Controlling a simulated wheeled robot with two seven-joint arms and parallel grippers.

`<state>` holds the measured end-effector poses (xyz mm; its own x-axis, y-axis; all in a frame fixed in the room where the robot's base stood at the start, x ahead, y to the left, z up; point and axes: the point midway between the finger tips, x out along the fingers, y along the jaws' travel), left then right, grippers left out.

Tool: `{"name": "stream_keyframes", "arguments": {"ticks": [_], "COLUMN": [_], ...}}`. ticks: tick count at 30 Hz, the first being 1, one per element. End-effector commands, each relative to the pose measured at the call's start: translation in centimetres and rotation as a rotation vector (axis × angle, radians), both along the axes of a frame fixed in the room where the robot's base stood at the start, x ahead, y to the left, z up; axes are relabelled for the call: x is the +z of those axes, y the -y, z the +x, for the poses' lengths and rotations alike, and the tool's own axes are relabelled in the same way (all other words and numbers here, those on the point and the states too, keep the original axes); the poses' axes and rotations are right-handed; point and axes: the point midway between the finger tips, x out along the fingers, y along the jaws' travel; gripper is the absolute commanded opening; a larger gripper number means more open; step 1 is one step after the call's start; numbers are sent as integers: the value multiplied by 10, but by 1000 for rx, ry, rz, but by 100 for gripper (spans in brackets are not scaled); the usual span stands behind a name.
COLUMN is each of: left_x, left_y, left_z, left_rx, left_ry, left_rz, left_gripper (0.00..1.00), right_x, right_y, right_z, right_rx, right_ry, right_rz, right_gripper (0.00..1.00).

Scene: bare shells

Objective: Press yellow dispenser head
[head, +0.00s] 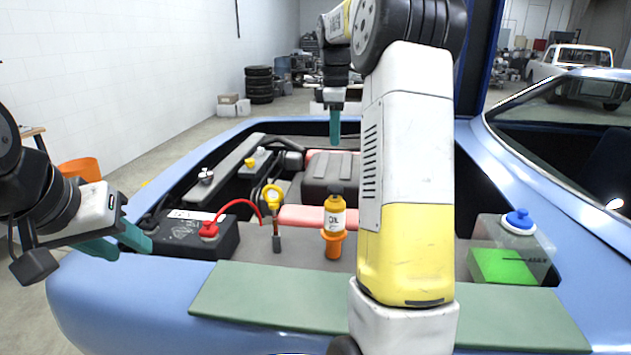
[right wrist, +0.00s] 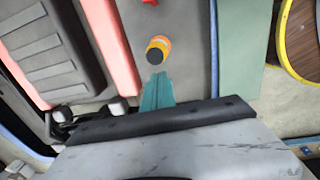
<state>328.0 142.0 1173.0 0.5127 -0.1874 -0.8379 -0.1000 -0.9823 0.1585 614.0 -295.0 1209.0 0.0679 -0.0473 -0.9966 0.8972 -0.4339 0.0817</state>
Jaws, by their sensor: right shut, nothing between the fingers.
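A yellow-orange bottle with a white label and black cap (head: 335,213) stands upright in an orange holder in the engine bay. It is the nearest thing I see to a yellow dispenser; no clearly yellow pump head shows. In the right wrist view the bottle (right wrist: 163,43) shows from above, just beyond my fingertips. My right gripper (head: 335,142) is shut and empty, teal fingers pointing down, above the engine bay and behind the bottle. Its fingers also show in the right wrist view (right wrist: 157,80). My left gripper (head: 117,240) is open and empty at the car's front left corner.
A black battery (head: 180,238) with a red terminal cap and cable lies left. A yellow-ringed dipstick (head: 272,197) stands left of the bottle. A blue-capped reservoir with green liquid (head: 505,262) sits right. A green mat (head: 270,295) covers the front edge. My right arm hides part of the bay.

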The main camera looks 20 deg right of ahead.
Motion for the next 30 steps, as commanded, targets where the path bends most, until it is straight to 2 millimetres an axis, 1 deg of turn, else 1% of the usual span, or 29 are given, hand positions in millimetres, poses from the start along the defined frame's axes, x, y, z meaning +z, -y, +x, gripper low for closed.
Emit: {"name": "stream_keyframes", "arguments": {"ticks": [5, 8, 11, 15, 21, 27, 30], "left_x": [0, 0, 0, 0, 0, 0, 0], "left_y": [0, 0, 0, 0, 0, 0, 0], "left_z": [0, 0, 0, 0, 0, 0, 0], "left_rx": [0, 0, 0, 0, 0, 0, 0], "left_ry": [0, 0, 0, 0, 0, 0, 0], "left_rz": [0, 0, 0, 0, 0, 0, 0], "left_gripper": [36, 36, 36, 36, 36, 36, 36], "right_x": [-6, -18, -37, -68, -108, -133, -138], "right_y": [0, 1, 1, 3, 5, 6, 6], "right_z": [0, 1, 2, 4, 7, 9, 9], "right_rx": [0, 0, 1, 1, 0, 1, 1], "right_ry": [-1, -3, -5, -5, -4, -2, 0], "right_rz": [0, 0, 1, 1, 1, 0, 0], "right_gripper": [0, 0, 0, 0, 0, 0, 0]}}
